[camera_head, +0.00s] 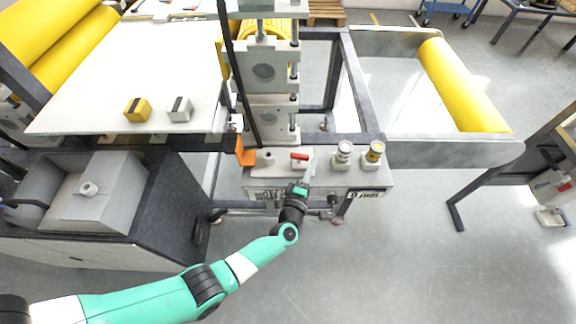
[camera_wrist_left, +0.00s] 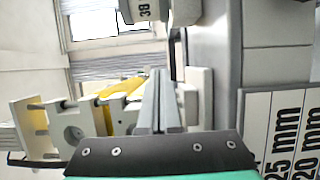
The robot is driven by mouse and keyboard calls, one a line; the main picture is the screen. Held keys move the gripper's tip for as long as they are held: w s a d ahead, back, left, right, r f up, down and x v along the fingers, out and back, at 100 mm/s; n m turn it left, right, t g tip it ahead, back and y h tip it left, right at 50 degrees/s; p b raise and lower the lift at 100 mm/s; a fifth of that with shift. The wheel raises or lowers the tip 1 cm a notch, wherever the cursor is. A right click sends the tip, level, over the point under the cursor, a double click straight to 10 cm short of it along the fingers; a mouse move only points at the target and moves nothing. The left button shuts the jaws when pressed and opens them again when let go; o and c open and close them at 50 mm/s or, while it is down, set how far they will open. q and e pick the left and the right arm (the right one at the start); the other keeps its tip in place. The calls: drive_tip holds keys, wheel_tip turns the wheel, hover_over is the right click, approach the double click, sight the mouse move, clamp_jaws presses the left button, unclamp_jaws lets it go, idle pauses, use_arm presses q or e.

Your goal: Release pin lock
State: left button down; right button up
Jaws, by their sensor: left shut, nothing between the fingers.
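My left gripper (camera_head: 309,165) reaches in from below to the front of the machine's control ledge. Its fingers are together and hold nothing; they also show closed in the left wrist view (camera_wrist_left: 158,100). A small red-handled part (camera_head: 299,157) sits on the ledge just beside the fingertips. I cannot tell whether they touch it, nor whether it is the pin lock. An orange bracket (camera_head: 246,154) is to its left. My right gripper is not in view.
Two round dials (camera_head: 343,151) and (camera_head: 375,152) stand on the ledge to the right. A white plate (camera_head: 130,70) carries a yellow block (camera_head: 137,109) and a grey block (camera_head: 179,109). A yellow roller (camera_head: 463,85) is at the right.

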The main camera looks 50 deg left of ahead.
use_arm(q)
drive_tip(key=shift+w, duration=0.1)
idle(0.7)
drive_tip(key=shift+s+d+r+p, duration=0.15)
drive_tip(key=shift+s+d+p, duration=0.15)
drive_tip(key=shift+s+p, duration=0.05)
drive_tip(key=v, duration=0.1)
drive_tip(key=p+v, duration=0.1)
drive_tip(key=v, duration=0.1)
drive_tip(key=shift+d, duration=0.4)
drive_tip(key=s+d, duration=0.1)
drive_tip(key=d, duration=0.8)
drive_tip(key=shift+s+d, duration=0.2)
drive_tip(key=shift+d, duration=0.05)
